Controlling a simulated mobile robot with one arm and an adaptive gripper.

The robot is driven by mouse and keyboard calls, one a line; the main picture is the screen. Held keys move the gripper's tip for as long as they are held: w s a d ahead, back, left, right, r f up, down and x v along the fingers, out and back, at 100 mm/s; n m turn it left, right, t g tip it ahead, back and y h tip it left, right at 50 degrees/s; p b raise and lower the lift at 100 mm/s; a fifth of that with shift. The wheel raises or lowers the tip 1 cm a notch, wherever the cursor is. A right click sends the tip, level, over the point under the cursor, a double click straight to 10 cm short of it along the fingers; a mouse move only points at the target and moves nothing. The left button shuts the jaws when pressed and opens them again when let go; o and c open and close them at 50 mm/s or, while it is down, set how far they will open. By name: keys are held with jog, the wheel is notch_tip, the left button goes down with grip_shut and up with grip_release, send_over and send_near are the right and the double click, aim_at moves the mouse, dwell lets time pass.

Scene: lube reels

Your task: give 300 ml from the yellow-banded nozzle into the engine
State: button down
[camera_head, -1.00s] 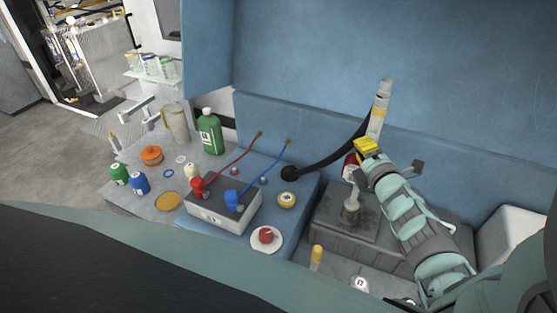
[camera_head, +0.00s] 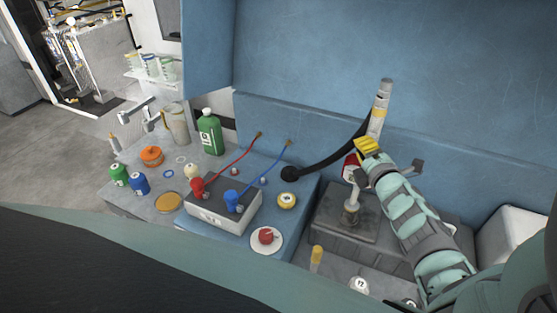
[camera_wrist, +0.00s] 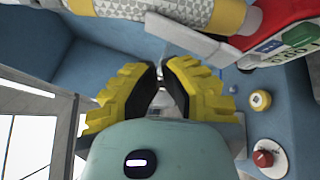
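The yellow-banded nozzle (camera_head: 377,112) stands tilted, its pale grip and yellow band uppermost, with a red body (camera_head: 350,166) lower down. A pale spout (camera_head: 354,193) below it meets the filler on the dark grey engine block (camera_head: 330,223); how deep it sits I cannot tell. My gripper (camera_head: 366,146) is beside the nozzle. In the wrist view my fingertips (camera_wrist: 159,75) are almost together, with no clear object between them. The nozzle's checkered grip (camera_wrist: 190,10) and red body (camera_wrist: 275,22) with a display lie just beyond them.
A black hose (camera_head: 330,160) runs from the blue bench to the nozzle. A yellow knob (camera_head: 287,201), a red knob (camera_head: 266,236) and a green jug (camera_head: 209,133) stand on the bench. A blue wall is behind.

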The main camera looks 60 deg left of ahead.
jog(key=shift+w+f, duration=0.1)
dwell(0.6)
jog(key=shift+w+a+b, duration=0.25)
jog(key=shift+b, duration=0.1)
jog(key=shift+w+a+f+b, duration=0.25)
jog(key=shift+w+b, duration=0.05)
jog(key=shift+w, duration=0.1)
dwell(0.8)
dwell(0.3)
jog(key=shift+s+d+r, duration=0.35)
jog(key=shift+s+d, duration=0.2)
jog(key=shift+s, duration=0.2)
jog(key=s, duration=0.1)
jog(key=s+d+r, duration=0.1)
jog(key=s+d, duration=0.1)
jog(key=s, duration=0.1)
jog(key=shift+d+r, duration=0.25)
jog(key=shift+r, duration=0.05)
dwell(0.5)
